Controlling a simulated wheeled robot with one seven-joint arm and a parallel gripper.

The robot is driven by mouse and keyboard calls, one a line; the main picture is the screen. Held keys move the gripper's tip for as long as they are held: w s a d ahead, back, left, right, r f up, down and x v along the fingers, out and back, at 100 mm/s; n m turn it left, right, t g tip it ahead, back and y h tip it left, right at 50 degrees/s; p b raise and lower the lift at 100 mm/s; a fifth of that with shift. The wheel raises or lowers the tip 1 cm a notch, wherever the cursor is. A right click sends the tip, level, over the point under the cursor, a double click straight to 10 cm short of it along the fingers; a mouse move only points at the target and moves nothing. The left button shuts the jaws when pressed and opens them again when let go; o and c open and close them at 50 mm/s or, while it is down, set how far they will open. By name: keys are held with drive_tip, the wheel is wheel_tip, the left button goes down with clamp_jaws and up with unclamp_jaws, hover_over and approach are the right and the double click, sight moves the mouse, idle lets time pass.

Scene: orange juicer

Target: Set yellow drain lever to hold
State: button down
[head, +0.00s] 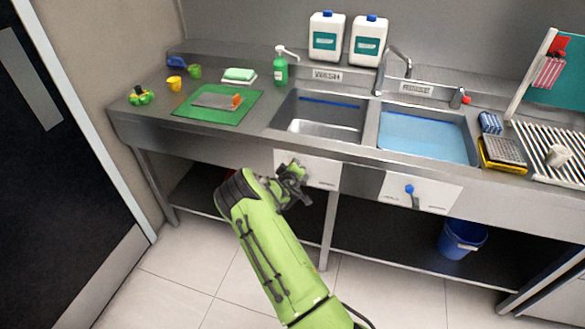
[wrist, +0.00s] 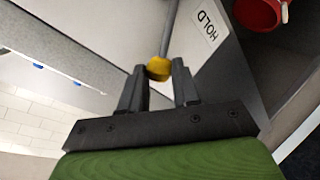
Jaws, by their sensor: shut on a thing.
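The yellow drain lever (wrist: 159,69) has a round yellow knob on a grey rod. In the wrist view my gripper (wrist: 160,76) is shut on the knob, with one dark finger on each side. The rod runs up beside a white label reading HOLD (wrist: 208,26). In the head view my gripper (head: 293,178) is at the white panel (head: 322,172) under the left sink basin (head: 325,128), and it hides the yellow lever there.
A blue-knobbed lever (head: 409,189) sits on the white panel under the right basin (head: 425,135), which holds blue water. A table leg (head: 329,225) stands right of my arm. A blue bucket (head: 462,238) is below. A red container (wrist: 258,14) shows in the wrist view.

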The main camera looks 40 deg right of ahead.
drive_tip(key=c, duration=0.8)
unclamp_jaws()
drive_tip(key=shift+a, duration=0.1)
drive_tip(key=v, duration=1.5)
drive_tip(key=shift+s+b, duration=0.3)
drive_tip(key=shift+b, duration=0.05)
drive_tip(key=shift+a+r, duration=0.1)
